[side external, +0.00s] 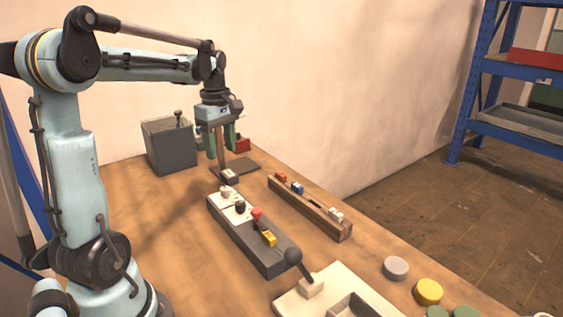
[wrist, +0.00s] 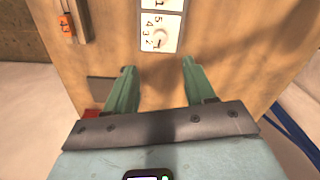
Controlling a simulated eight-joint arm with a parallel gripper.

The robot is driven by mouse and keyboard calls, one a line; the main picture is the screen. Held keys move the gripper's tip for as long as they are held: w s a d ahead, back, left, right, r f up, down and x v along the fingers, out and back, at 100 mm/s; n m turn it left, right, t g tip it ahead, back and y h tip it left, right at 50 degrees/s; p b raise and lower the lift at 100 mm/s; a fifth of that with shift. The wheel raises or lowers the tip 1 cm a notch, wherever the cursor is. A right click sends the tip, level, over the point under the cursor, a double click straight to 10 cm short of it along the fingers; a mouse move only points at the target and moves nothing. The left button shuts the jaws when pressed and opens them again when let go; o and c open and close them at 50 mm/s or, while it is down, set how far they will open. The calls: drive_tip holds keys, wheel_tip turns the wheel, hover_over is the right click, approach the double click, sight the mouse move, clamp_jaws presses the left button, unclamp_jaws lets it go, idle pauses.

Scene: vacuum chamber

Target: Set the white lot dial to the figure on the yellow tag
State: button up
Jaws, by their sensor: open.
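The white lot dial (side external: 226,192) sits on a white plate at the far end of a dark panel. In the wrist view the dial (wrist: 160,38) shows beside printed figures, of which 5, 4, 3 and 2 are legible; its pointer setting is unclear. A yellow piece (side external: 268,238) stands nearer on the panel. It may be the yellow tag; no figure on it is readable. My gripper (side external: 222,152) is open, fingers down, above the table beyond the dial. The wrist view shows nothing between its fingertips (wrist: 157,68), and the dial lies ahead of them.
Black (side external: 240,207) and red (side external: 257,212) knobs follow along the dark panel (side external: 278,262). A wooden rail (side external: 315,212) with small coloured pieces lies to its right. A grey box (side external: 168,147) stands behind. A black-knobbed lever (side external: 294,257) and round discs are in front.

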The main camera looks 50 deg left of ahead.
sight(225, 188)
wheel_tip(225, 188, down, 12)
idle(0.6)
clamp_jaws()
idle(0.3)
